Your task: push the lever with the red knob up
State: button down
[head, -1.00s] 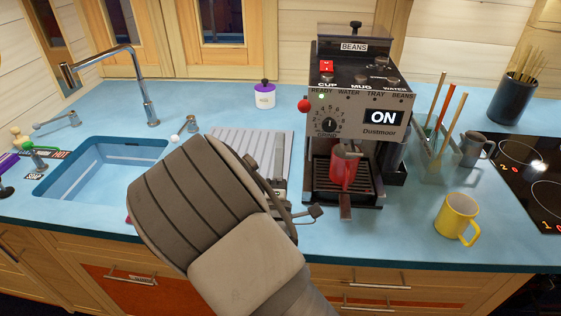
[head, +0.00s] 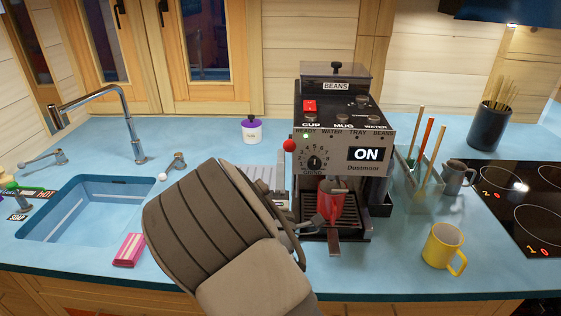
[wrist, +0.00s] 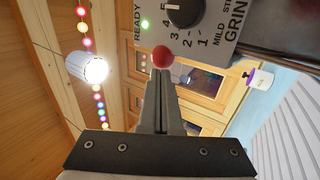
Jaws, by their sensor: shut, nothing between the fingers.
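The red knob (head: 289,145) sits at the left side of the coffee machine (head: 376,133), at about the height of the grind dial. Its lever is not clearly visible. In the wrist view the red knob (wrist: 163,57) shows just past the tips of my gripper (wrist: 163,73). My gripper's fingers are together and hold nothing. I cannot tell whether they touch the knob. In the head view my arm hides much of the gripper, which is low at the machine's left side, below the knob.
A red mug (head: 330,203) stands in the machine's bay. A yellow mug (head: 443,248) and a grey mug (head: 456,177) stand to the right, near the stick holder (head: 407,174). A white jar with a purple lid (head: 251,130) stands behind. The sink (head: 85,208) is at left.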

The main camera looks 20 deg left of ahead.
jog(key=r+g+p, duration=0.1)
jog(key=r+p, duration=0.1)
jog(key=p, duration=0.1)
jog(key=w+r+g+h+p, duration=0.1)
jog(key=r+g+p, duration=0.1)
jog(key=r+p, duration=0.1)
jog(key=shift+a+p, duration=0.1)
jog(key=shift+p, duration=0.35)
jog(key=shift+s+a+f, duration=0.1)
jog(key=shift+f, duration=0.05)
